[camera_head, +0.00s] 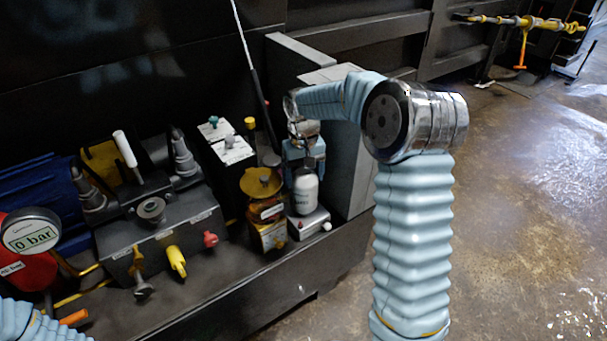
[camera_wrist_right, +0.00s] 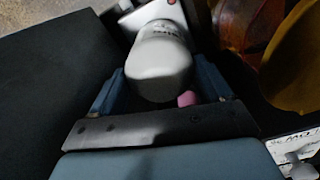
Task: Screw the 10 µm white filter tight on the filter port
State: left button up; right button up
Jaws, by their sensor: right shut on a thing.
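The white filter (camera_head: 306,190) stands upright at the right end of the machine bench, with printed text on its side. It also shows in the right wrist view (camera_wrist_right: 158,65). Its lower end meets a light grey block (camera_head: 312,222), which seems to carry the filter port; the thread itself is hidden. My right gripper (camera_head: 304,166) comes down from above and is shut on the filter, one finger on each side in the right wrist view (camera_wrist_right: 160,85). The filter's micron rating is not readable. My left gripper is out of view.
An amber filter bowl with a yellow top (camera_head: 262,183) stands close left of the filter. A grey panel (camera_head: 345,150) rises close to the right. A dark valve block (camera_head: 165,240) and a gauge reading 0 bar (camera_head: 32,232) are further left. Open floor lies right.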

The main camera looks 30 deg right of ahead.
jog(key=shift+m, duration=1)
jog(key=m, duration=0.5)
jog(key=o, duration=1.1)
